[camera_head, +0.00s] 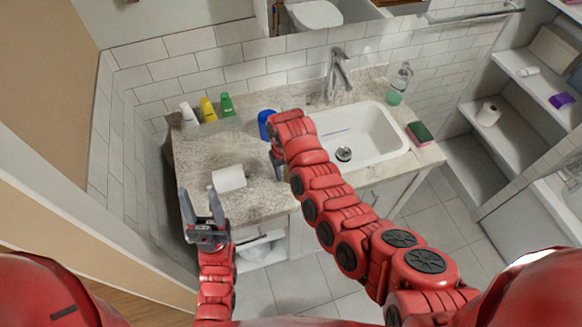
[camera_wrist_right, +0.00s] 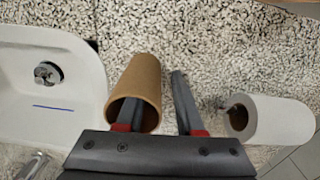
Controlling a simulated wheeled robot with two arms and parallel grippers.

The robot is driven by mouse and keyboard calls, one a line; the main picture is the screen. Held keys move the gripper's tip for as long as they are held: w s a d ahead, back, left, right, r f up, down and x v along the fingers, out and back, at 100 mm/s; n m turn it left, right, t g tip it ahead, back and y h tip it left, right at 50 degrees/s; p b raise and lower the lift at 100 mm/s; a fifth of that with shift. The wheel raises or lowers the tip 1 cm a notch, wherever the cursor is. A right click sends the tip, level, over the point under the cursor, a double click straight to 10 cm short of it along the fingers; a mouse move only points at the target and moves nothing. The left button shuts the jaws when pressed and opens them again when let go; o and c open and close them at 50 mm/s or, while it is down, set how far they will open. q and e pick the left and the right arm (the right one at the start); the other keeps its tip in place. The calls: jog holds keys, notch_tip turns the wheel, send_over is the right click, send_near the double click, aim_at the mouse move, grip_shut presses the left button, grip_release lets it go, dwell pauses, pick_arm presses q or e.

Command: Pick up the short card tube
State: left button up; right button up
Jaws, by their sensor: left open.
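The short brown card tube (camera_wrist_right: 138,80) lies on the speckled counter in the right wrist view, its open end facing my right gripper (camera_wrist_right: 155,92). That gripper is open. Its left finger overlaps the tube's mouth; I cannot tell whether it is inside or only in front of it. Its right finger is beside the tube, in the gap towards the white paper roll. In the head view my right gripper (camera_head: 279,165) is over the counter by the sink, and the tube is hidden there. My left gripper (camera_head: 200,203) is open and empty at the counter's front left.
A white paper roll (camera_head: 229,178) lies on the counter (camera_head: 200,155) between the grippers. A blue cup (camera_head: 267,125) stands behind my right gripper. The sink (camera_head: 372,135) is to its right. Several bottles (camera_head: 208,109) line the back left. Shelves (camera_head: 520,95) stand at right.

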jog(key=shift+f, duration=0.15)
grip_shut()
dwell(1.4)
